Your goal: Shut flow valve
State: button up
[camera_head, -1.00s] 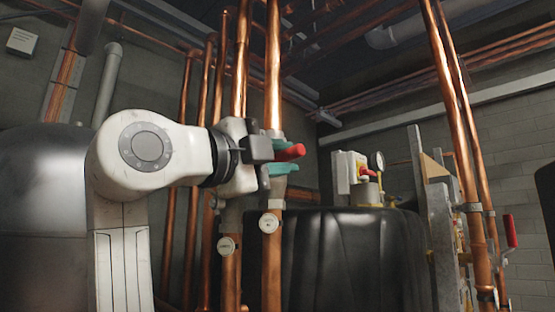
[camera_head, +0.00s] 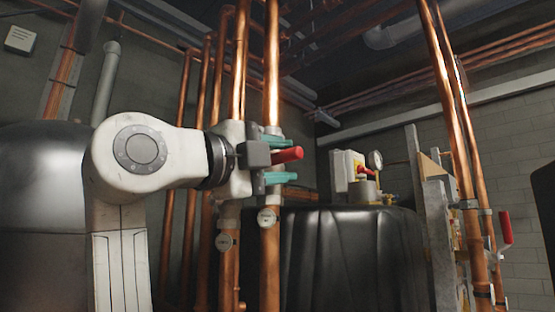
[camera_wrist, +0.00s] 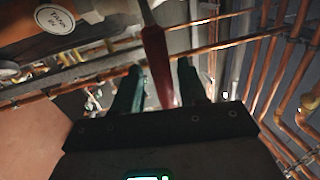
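The flow valve's red handle (camera_head: 288,155) sticks out to the right in front of a vertical copper pipe. My gripper (camera_head: 279,159) is at the valve, with one teal finger above the handle and one below it. In the wrist view the red handle (camera_wrist: 157,68) runs between the two teal fingers of my gripper (camera_wrist: 158,78). A gap shows on each side of it, so the fingers are open around the handle and not closed on it. The valve body is mostly hidden behind my gripper.
Vertical copper pipes (camera_head: 270,250) stand close behind my gripper, with round white tags (camera_head: 266,217) below. A black tank (camera_head: 345,260) stands to the right. Another red valve handle (camera_head: 506,228) is on the far-right pipes.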

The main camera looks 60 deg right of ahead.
jog(key=b+v, duration=0.1)
jog(key=v, duration=0.9)
jog(key=shift+w+a+b, duration=0.2)
jog(key=shift+a+b, duration=0.1)
jog(key=shift+a, duration=0.1)
jog(key=shift+f, duration=0.1)
dwell(0.3)
